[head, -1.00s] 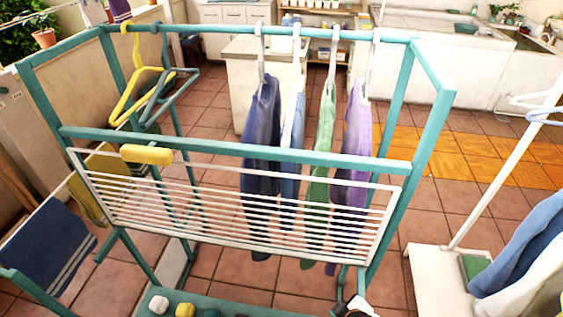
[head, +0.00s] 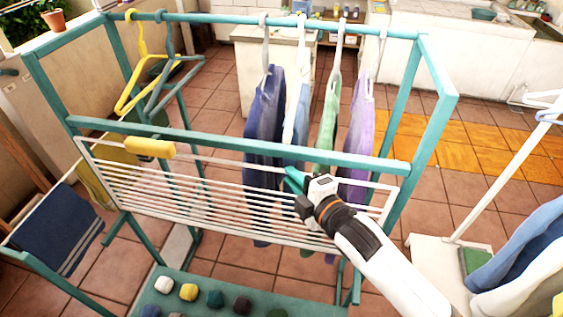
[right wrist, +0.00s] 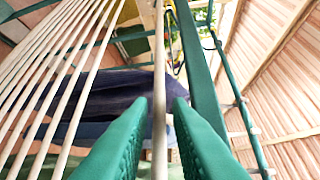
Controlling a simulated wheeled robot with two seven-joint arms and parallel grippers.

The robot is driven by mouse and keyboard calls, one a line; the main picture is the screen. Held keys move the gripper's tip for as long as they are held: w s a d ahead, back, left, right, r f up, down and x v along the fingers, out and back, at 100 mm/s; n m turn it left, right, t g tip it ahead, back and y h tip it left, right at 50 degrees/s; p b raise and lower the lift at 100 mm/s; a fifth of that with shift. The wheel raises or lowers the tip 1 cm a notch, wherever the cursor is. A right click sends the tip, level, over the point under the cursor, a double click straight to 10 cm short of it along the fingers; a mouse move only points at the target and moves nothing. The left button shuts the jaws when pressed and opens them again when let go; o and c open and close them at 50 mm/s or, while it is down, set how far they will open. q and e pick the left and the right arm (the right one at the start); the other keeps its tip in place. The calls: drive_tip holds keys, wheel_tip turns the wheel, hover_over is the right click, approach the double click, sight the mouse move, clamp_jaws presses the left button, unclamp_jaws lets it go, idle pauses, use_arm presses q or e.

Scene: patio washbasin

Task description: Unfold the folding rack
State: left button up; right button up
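The folding rack (head: 215,199) is a white panel of thin parallel rods, hanging slanting down at the front of a teal frame (head: 260,146), below its front crossbar. My right gripper (head: 289,178) is at the rack's upper edge, right of its middle. In the right wrist view, the two green fingers (right wrist: 163,108) are apart, with one white rod (right wrist: 160,75) running between them; I cannot tell whether either touches it. The other rods lie to the left in that view. My left gripper is not in view.
A yellow roll-shaped piece (head: 150,147) sits at the crossbar's left. Several garments (head: 264,115) and hangers (head: 140,70) hang from the top rail behind the rack. Below is a teal shelf (head: 170,311) with several small lumps. A white stand (head: 500,165) with clothes is at right.

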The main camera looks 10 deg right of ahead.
drive_tip(key=shift+p+x, duration=0.45)
drive_tip(key=shift+x, duration=2.2)
clamp_jaws()
